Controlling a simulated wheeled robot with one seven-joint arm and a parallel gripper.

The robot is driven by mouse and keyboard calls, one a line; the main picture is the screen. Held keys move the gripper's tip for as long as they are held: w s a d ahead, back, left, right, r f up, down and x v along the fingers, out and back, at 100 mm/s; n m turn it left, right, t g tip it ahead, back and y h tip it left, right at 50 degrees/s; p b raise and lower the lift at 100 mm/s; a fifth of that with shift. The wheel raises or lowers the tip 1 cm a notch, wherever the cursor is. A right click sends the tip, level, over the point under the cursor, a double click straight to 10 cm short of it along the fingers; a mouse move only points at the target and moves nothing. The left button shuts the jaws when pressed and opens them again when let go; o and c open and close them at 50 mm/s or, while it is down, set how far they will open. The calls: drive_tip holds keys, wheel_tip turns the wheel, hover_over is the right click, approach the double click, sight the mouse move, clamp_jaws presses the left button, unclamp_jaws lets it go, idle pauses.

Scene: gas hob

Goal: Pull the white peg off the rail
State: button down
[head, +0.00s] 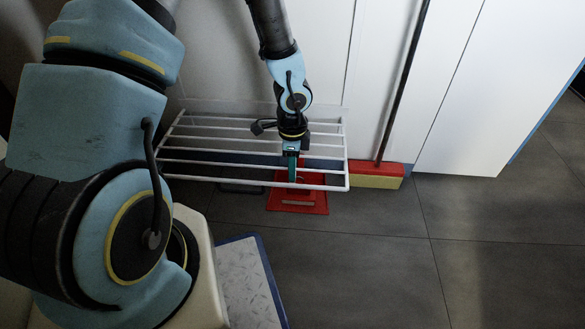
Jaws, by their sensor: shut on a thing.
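A white rack (340,158) with several parallel rails juts out from the white cabinet front. My gripper (292,178) reaches down from above to the front part of the rack, right of its middle. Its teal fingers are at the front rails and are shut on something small. The white peg cannot be picked out apart from the white rails; the fingers hide the spot where they grip. I cannot tell from this view whether the peg is touching the rail.
A red dustpan (298,202) lies on the dark tiled floor below the rack. A broom (377,182) with a red and yellow head leans on the cabinet, right of the rack. A blue-edged pale board (250,285) lies in front. The floor at right is clear.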

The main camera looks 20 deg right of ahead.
drive_tip(key=shift+r, duration=0.1)
drive_tip(key=shift+r+p, duration=3.7)
drive_tip(key=shift+p, duration=0.05)
drive_tip(key=shift+w+a+r, duration=0.1)
drive_tip(key=shift+w+a, duration=0.2)
drive_tip(key=shift+w, duration=0.05)
drive_tip(key=w+a+r+n, duration=0.4)
drive_tip(key=a+n, duration=0.4)
drive_tip(key=a, duration=0.1)
drive_tip(key=w+a+r+n+p, duration=0.1)
drive_tip(key=w+a+r+n, duration=0.35)
drive_tip(key=a+n, duration=0.4)
drive_tip(key=w+a+r+n, duration=0.3)
drive_tip(key=w+a+n, duration=0.3)
drive_tip(key=a, duration=0.5)
drive_tip(key=s+r+p, duration=0.1)
drive_tip(key=r+p, duration=1)
drive_tip(key=p, duration=0.5)
drive_tip(key=s+r+p, duration=0.2)
drive_tip(key=r+p, duration=1)
drive_tip(key=p, duration=0.5)
drive_tip(key=shift+s+d, duration=0.2)
drive_tip(key=shift+s, duration=0.05)
